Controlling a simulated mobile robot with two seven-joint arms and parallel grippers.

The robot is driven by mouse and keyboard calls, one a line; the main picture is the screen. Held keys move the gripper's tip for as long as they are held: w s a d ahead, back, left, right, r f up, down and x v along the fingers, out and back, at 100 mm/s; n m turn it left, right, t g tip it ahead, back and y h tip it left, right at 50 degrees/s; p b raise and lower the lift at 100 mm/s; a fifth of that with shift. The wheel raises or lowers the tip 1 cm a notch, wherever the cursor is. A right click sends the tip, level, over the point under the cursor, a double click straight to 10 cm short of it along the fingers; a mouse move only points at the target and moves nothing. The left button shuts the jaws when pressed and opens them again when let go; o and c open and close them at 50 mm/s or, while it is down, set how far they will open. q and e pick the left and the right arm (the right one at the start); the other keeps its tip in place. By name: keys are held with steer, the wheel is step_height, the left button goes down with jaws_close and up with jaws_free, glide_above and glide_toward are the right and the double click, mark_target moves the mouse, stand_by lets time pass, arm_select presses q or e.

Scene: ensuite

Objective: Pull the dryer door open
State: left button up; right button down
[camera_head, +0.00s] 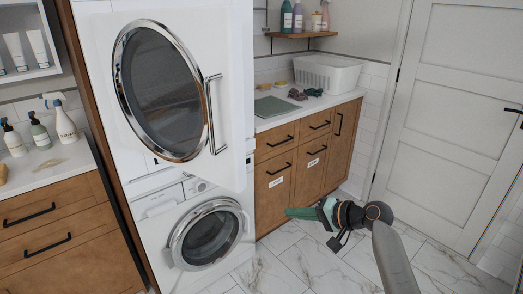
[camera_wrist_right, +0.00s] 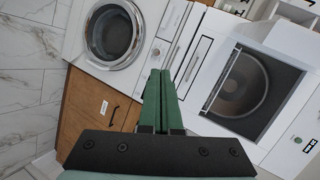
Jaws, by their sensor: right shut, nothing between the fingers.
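The dryer is the upper machine of a white stack. Its door (camera_head: 112,95) has a round dark window in a chrome ring and a vertical bar handle (camera_head: 210,115) at its right side. The door panel stands out at an angle from the stack and looks partly open. My right gripper (camera_head: 292,212) is shut and empty, low over the floor, right of the lower machine and apart from the handle. Its closed green fingers show in the right wrist view (camera_wrist_right: 160,80), pointing between the two machines. My left gripper is not in view.
The lower machine (camera_head: 205,238) has its round door shut. Wooden cabinets (camera_head: 290,170) with a white counter stand right of the stack, holding a white basket (camera_head: 327,73). Another cabinet (camera_head: 55,225) is at left. Tiled floor in front is free; a white door (camera_head: 445,130) is at right.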

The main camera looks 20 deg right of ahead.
step_height(320, 180, up, 20)
steer(key=d+n+y+b, duration=0.1)
steer(key=d+y, duration=0.1)
steer(key=y, duration=0.5)
steer(key=w+a+p, duration=0.2)
steer(key=w+a, duration=0.1)
steer(key=a, duration=0.8)
steer(key=shift+r, duration=0.15)
steer(key=shift+w, duration=0.1)
